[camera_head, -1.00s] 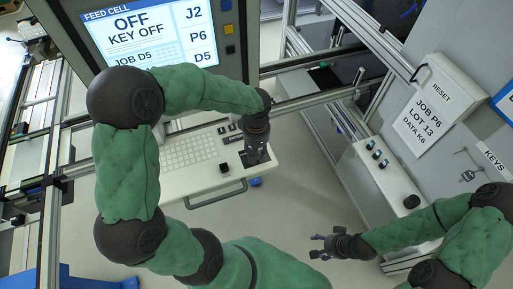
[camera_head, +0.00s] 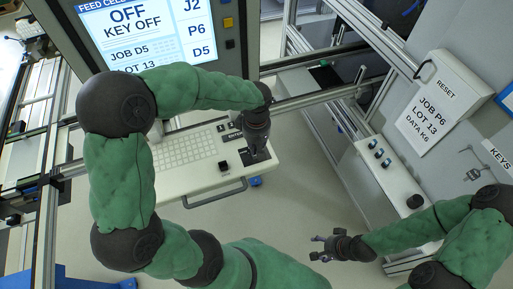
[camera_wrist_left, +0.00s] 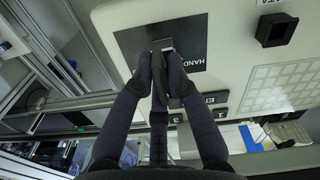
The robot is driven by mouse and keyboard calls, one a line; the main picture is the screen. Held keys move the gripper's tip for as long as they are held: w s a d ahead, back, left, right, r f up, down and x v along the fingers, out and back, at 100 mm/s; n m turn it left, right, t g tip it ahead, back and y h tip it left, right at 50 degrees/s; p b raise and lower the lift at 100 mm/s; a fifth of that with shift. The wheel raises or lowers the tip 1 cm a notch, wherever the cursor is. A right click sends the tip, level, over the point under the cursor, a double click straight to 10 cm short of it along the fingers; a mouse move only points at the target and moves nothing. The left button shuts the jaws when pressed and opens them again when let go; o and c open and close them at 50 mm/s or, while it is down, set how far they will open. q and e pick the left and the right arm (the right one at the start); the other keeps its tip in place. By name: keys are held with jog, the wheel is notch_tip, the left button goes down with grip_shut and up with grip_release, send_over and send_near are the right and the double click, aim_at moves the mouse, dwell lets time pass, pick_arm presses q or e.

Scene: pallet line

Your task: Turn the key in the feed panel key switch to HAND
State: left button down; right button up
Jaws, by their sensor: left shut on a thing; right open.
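The feed panel (camera_head: 205,172) is a pale sloped console with a keypad and a front handle. Its key switch has a dark plate (camera_wrist_left: 196,32) with the word HAND on it in the left wrist view. My left gripper (camera_wrist_left: 160,52) is shut on the key (camera_wrist_left: 166,43) at this plate; the fingers hide most of the key and its lock. In the head view my left gripper (camera_head: 257,150) covers much of the switch. The screen (camera_head: 148,35) reads OFF and KEY OFF. My right gripper (camera_head: 325,249) is open and empty, over the floor.
A dark square button (camera_wrist_left: 275,30) sits beside the switch plate. Metal frame rails (camera_head: 320,93) cross behind the panel. At right are a white RESET box (camera_head: 447,75), a pale box with knobs (camera_head: 385,170) and hanging keys (camera_head: 475,174).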

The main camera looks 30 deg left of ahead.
pick_arm(q)
jog(key=n+b, duration=0.3)
jog(key=n, duration=0.2)
jog(key=shift+a+f+n, duration=0.1)
jog(key=shift+n, duration=0.3)
jog(key=c, duration=0.7)
grip_release()
jog(key=shift+r, duration=0.2)
jog(key=shift+r+p, duration=2.1)
jog(key=shift+r, duration=1.35)
